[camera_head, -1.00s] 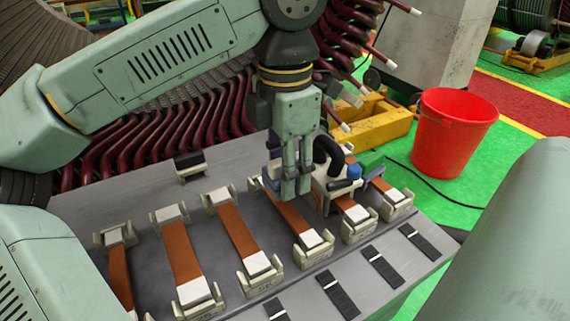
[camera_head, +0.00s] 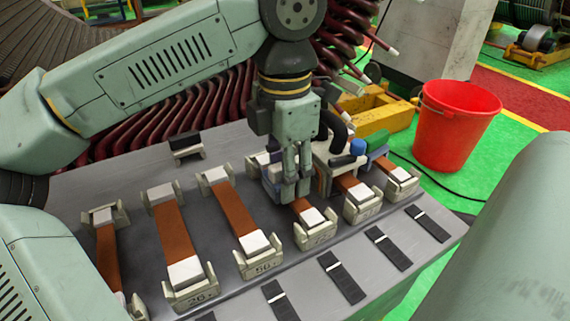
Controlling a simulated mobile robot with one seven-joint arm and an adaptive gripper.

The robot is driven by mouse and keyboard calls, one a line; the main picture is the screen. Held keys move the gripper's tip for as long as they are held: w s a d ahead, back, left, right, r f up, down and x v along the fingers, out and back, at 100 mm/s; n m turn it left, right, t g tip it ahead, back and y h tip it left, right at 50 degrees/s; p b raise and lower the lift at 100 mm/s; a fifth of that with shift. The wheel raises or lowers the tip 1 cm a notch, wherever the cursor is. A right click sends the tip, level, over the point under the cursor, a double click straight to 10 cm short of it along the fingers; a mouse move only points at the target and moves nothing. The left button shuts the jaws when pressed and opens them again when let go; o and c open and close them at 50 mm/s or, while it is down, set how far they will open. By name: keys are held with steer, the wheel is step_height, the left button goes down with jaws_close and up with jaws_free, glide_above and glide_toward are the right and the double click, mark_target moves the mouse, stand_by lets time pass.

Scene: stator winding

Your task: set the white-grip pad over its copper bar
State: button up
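My gripper (camera_head: 290,192) points down over a copper bar (camera_head: 302,207) right of the table's middle and hides much of that bar. Its fingers look close together. A blue-grey block (camera_head: 271,183) sits against their left side; whether they grip it cannot be told. A white-bodied piece (camera_head: 322,168) with black curved tubes stands behind and right of the fingers. I cannot tell whether either piece is the white-grip pad. Several other copper bars (camera_head: 235,215) lie in a row, their ends in pale holders with white blocks.
Black strips with white bands (camera_head: 341,277) lie along the grey table's (camera_head: 400,251) front edge. A black-topped holder (camera_head: 186,148) stands at the back. A blue-and-green piece (camera_head: 365,152) stands right of the gripper. A red bucket (camera_head: 452,132) is on the floor at right.

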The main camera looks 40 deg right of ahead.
steer(key=o, duration=0.4)
steer(key=shift+f, duration=0.25)
steer(key=shift+o, duration=0.2)
steer(key=shift+r, duration=0.1)
step_height(320, 180, up, 12)
stand_by(0.4)
